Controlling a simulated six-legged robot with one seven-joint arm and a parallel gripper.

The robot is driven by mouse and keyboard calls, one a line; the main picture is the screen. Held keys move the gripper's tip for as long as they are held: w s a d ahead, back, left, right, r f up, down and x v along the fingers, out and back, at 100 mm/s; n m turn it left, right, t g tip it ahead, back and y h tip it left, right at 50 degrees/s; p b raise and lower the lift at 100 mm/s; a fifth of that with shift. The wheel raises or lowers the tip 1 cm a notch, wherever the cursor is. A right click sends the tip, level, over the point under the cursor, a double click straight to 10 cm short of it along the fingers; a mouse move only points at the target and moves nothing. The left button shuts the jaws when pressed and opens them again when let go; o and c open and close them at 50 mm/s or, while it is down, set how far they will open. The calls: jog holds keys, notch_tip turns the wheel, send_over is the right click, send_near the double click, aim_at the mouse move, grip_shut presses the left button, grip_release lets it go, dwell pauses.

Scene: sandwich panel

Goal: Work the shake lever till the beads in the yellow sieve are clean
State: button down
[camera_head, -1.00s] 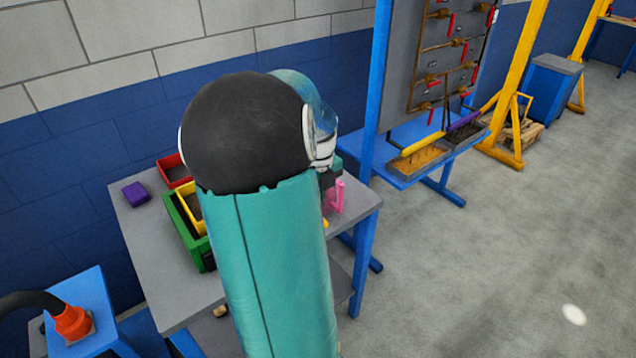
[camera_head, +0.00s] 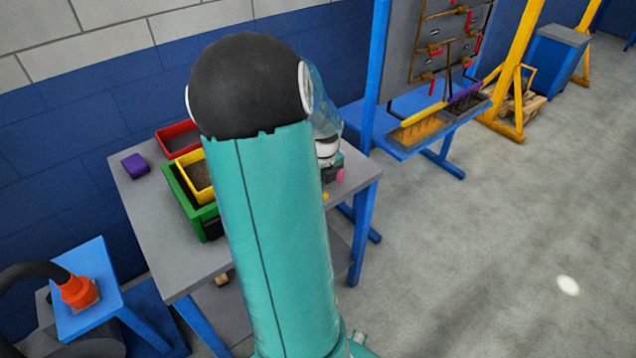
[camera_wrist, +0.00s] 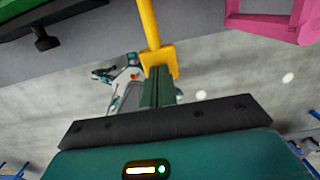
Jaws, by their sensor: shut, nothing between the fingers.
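The yellow sieve (camera_head: 203,197) sits in a green box (camera_head: 182,204) on the grey table, partly hidden by my arm. Its contents look brownish; I cannot tell how clean the beads are. In the wrist view a yellow lever (camera_wrist: 149,26) with a squared end reaches down from the top, and the green box (camera_wrist: 50,9) shows at the upper left. My gripper (camera_wrist: 158,74) is shut and empty, its fingertips right at the lever's squared end. I cannot tell whether they touch it. In the head view the gripper is mostly hidden behind my arm.
A red tray (camera_head: 178,127) and a purple block (camera_head: 135,166) stand on the table's far side. A pink part (camera_wrist: 262,22) is right of the lever. A blue stand with an orange fitting (camera_head: 78,292) is at left. Open floor lies right of the table.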

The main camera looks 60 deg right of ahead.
jog(key=shift+s+a+f, duration=0.15)
jog(key=shift+s+f, duration=0.1)
jog(key=shift+f, duration=0.5)
jog(key=shift+w+f, duration=0.1)
jog(key=shift+r, duration=0.85)
notch_tip(320, 180, up, 14)
jog(key=s, duration=0.1)
jog(key=shift+s+a, duration=0.15)
jog(key=shift+a, duration=0.1)
jog(key=shift+f, duration=0.1)
dwell(0.8)
